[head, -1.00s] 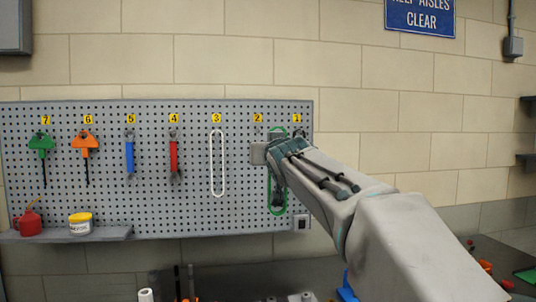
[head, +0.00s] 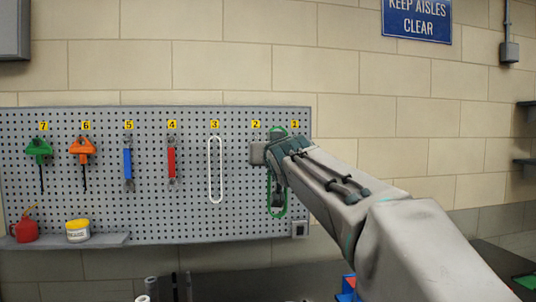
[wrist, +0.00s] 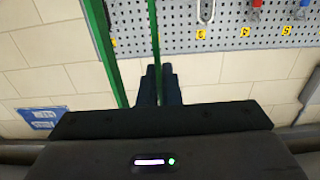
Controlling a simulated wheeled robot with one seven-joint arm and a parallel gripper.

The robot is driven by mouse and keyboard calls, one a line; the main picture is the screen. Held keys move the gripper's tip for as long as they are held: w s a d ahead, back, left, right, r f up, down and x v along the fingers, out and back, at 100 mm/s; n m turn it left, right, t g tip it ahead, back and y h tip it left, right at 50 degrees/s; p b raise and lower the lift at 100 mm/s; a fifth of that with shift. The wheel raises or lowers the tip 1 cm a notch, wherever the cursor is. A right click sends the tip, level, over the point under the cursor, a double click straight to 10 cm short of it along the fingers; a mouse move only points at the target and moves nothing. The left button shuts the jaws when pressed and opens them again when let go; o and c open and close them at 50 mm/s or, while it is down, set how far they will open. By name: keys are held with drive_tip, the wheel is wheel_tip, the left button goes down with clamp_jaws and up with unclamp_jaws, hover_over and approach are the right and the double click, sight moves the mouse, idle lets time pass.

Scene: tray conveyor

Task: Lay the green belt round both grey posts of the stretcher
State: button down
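The green belt (head: 284,200) is a long narrow loop, upright in front of the right end of the pegboard in the head view. My gripper (wrist: 160,82) is shut on one strand of it; the fingers are close together with that strand running between them. In the wrist view the belt (wrist: 154,40) shows as two green strands, the other passing left of the fingers. In the head view my wrist covers the belt's middle, and its bottom curve hangs below.
The pegboard (head: 100,210) carries a white belt (head: 210,170), a red tool (head: 171,163), a blue tool (head: 128,160), and orange (head: 82,148) and green-handled tools (head: 38,150). Its shelf (head: 110,240) holds a red oil can (head: 26,228) and a yellow-lidded jar (head: 77,230).

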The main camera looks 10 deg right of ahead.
drive_tip(key=s+b, duration=0.4)
drive_tip(key=s, duration=0.2)
idle(0.6)
drive_tip(key=shift+s, duration=0.1)
drive_tip(key=shift+s+f, duration=0.1)
